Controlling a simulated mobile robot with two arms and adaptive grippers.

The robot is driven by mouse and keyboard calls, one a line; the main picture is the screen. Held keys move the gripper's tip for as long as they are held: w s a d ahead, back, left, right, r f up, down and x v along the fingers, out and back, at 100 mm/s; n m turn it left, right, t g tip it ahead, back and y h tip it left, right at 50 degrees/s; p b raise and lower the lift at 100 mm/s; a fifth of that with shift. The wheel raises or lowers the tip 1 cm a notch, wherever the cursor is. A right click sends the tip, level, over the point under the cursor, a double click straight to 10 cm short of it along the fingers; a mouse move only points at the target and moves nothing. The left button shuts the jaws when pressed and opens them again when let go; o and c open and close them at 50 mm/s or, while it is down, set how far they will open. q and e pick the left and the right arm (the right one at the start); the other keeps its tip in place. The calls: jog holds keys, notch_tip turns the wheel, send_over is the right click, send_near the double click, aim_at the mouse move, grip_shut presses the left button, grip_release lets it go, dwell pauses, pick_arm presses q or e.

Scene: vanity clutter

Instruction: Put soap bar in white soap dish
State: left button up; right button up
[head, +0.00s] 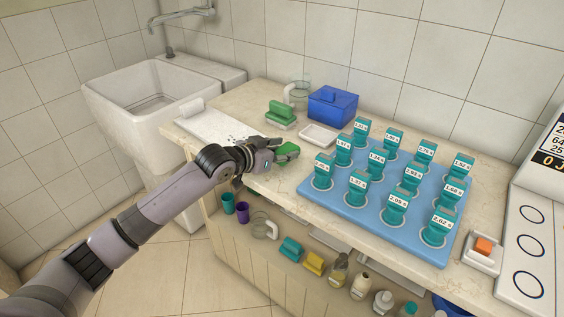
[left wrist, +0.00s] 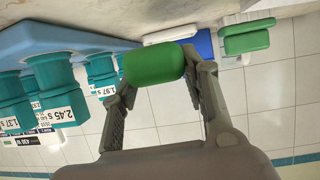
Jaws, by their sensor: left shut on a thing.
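My left gripper (head: 282,147) is shut on a green soap bar (head: 289,149), holding it near the counter's front edge. The soap bar (left wrist: 154,63) fills the space between the fingertips in the left wrist view, which looks upside down. An empty white soap dish (head: 319,135) lies on the counter, just right of and behind the soap. The dish also shows as a pale strip (left wrist: 172,33) beyond the soap in the left wrist view. The soap is apart from the dish. My right gripper is not in view.
A blue tray (head: 385,240) with several labelled teal containers is to the right. An orange block (head: 483,245) sits on a small white holder. A sink (head: 150,95) is at left.

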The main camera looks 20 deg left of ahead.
aim_at(276, 164)
pick_arm(q)
notch_tip(276, 164, down, 3)
jog(key=shift+f+p, duration=0.2)
jog(key=shift+p, duration=0.35)
jog(key=shift+f, duration=0.15)
jog(key=shift+f, duration=0.2)
jog(key=o, duration=1.2)
jog(key=shift+f+b, duration=0.15)
jog(key=shift+b, duration=0.5)
jog(key=b+v, duration=0.1)
jog(key=v, duration=1.6)
jog(key=shift+s+a, duration=0.15)
